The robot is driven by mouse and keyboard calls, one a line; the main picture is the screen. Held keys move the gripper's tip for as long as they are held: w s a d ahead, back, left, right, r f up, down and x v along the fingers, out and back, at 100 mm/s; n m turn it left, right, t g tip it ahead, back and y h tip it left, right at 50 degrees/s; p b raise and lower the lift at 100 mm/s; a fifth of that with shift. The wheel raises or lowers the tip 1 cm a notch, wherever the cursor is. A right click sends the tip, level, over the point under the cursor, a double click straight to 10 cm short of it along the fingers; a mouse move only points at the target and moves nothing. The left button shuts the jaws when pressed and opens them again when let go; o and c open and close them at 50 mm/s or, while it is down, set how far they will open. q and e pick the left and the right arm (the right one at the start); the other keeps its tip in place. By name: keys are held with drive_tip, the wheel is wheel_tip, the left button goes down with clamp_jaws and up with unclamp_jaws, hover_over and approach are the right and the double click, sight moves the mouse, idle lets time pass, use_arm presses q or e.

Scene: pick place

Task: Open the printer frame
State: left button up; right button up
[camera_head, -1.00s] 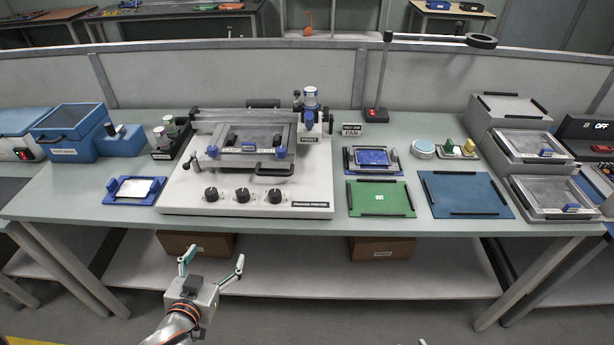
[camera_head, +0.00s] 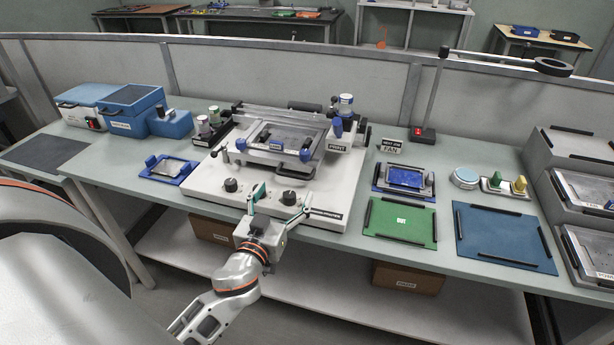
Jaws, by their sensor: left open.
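The printer (camera_head: 210,176) is a white base unit with several black knobs along its front, in the middle of the table. Its metal frame (camera_head: 318,133) with blue clamps lies flat over the printer bed, with a black handle (camera_head: 292,171) at its front edge. My left gripper (camera_head: 278,199) is open and empty at the printer's front edge, just in front of the knobs and below the handle, apart from the frame. Its fingers partly cover the front of the base. My right gripper is not in view.
A blue tray (camera_head: 152,176) lies left of the printer. A green mat (camera_head: 385,234), a blue mat (camera_head: 490,258) and a small blue-framed tray (camera_head: 431,190) lie to its right. A lamp post rises behind. Blue boxes (camera_head: 128,118) stand at the back left.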

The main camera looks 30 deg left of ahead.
sight(293, 177)
use_arm(q)
drive_tip(key=shift+w, duration=0.15)
drive_tip(key=shift+a+r, duration=0.1)
drive_tip(key=shift+r, duration=0.05)
drive_tip(key=p+x, duration=0.1)
drive_tip(key=x, duration=0.6)
drive_tip(key=shift+w, duration=0.15)
